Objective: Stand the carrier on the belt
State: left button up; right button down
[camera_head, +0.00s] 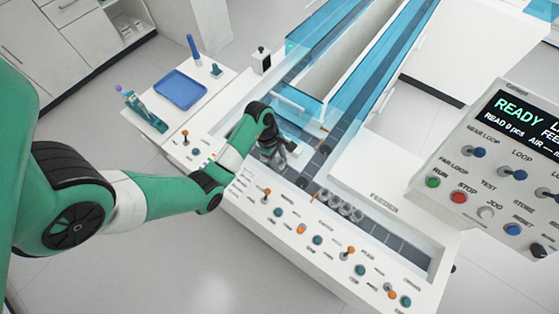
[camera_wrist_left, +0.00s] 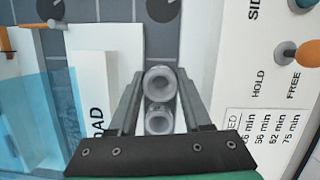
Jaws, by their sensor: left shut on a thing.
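My left gripper (camera_head: 278,158) is low at the left side of the belt (camera_head: 319,160), a track of dark grey tiles. In the left wrist view my left gripper (camera_wrist_left: 158,80) is shut on a pale grey, round-mouthed carrier (camera_wrist_left: 161,82). A second round opening (camera_wrist_left: 159,121) shows just below it between the fingers; I cannot tell if it is part of the same piece. The belt (camera_wrist_left: 160,38) runs beyond the fingertips. In the head view the held carrier is mostly hidden by the gripper. My right gripper is not in view.
Several grey round carriers (camera_head: 345,209) stand in a row on the belt, right of my gripper. Blue clear guards (camera_head: 320,35) rise behind. A panel of coloured levers (camera_head: 301,229) lies in front. A blue tray (camera_head: 180,90) is at the left.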

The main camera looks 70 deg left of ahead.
pick_arm(q)
jog(key=shift+f, duration=0.2)
dwell(0.3)
jog(key=shift+f+b, duration=0.25)
jog(key=shift+b, duration=0.15)
